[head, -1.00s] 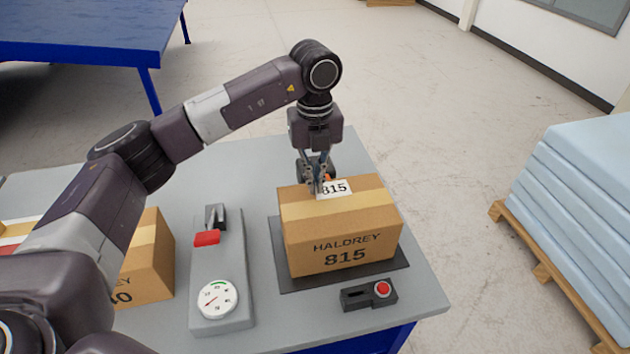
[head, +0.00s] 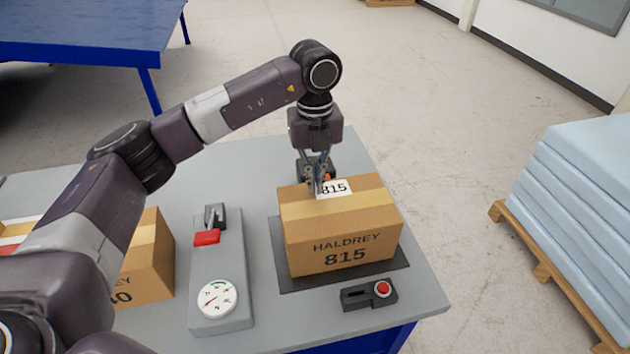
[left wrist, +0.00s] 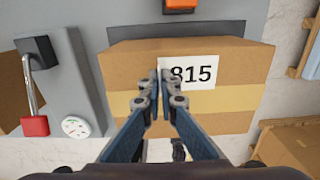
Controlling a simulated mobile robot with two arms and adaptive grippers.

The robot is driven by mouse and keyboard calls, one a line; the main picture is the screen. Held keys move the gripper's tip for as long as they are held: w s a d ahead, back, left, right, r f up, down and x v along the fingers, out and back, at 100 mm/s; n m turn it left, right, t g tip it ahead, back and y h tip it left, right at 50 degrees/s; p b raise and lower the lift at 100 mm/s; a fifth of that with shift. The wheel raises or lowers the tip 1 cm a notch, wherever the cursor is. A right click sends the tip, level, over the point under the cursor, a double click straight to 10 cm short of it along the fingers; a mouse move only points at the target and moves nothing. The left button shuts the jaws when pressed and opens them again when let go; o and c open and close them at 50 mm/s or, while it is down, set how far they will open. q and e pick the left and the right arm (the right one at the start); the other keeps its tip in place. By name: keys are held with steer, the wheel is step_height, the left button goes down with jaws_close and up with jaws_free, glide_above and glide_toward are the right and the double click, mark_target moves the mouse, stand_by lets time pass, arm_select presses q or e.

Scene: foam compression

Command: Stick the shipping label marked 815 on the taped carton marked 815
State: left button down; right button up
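My left gripper (head: 319,192) points down at the label's left edge. In the left wrist view its fingertips (left wrist: 160,86) are close together and overlap that edge. I cannot tell whether they pinch it. My right gripper is out of view.
A gauge box (head: 217,298) with a red-handled lever (head: 207,238) stands left of the carton. A red button box (head: 382,289) sits in front. Another carton (head: 150,262) is farther left, partly behind my arm. An orange-and-dark object (left wrist: 180,5) lies behind the carton.

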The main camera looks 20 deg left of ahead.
arm_select(q)
steer(key=shift+s+f, duration=0.1)
steer(key=shift+f, duration=0.05)
steer(key=c, duration=2.1)
jaws_free()
steer(key=shift+r+p, duration=0.3)
steer(key=shift+r, duration=0.2)
steer(key=shift+r+p, duration=1.8)
steer(key=shift+r, duration=1.35)
steer(key=shift+f, duration=0.1)
